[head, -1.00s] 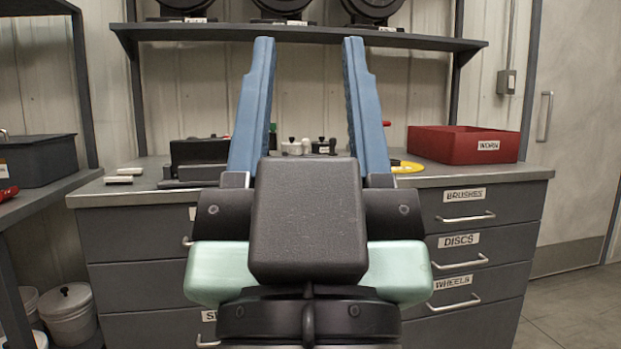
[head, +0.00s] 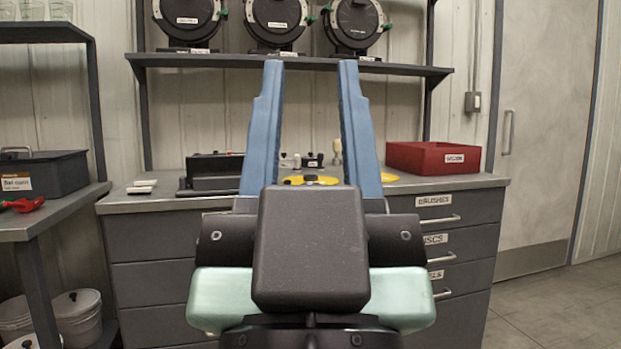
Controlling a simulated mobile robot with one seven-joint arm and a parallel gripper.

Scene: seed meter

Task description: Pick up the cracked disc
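My gripper (head: 310,68) stands in the middle of the head view, its two blue fingers upright and well apart, with nothing held between them. Beyond them, a yellow disc (head: 298,181) with a dark piece on it lies on the workbench, seen through the gap between the fingers. More yellow (head: 389,177), apparently a disc, shows just right of the right finger, partly hidden by it. I cannot make out a crack on either. The fingers and wrist hide part of the bench top.
A red bin (head: 432,157) stands at the bench's right end. A black device (head: 213,172) is at left, beside pale blocks (head: 141,187). Small knobbed items stand at the back. The labelled drawers (head: 437,201) face me. Round devices (head: 273,22) sit on the shelf above.

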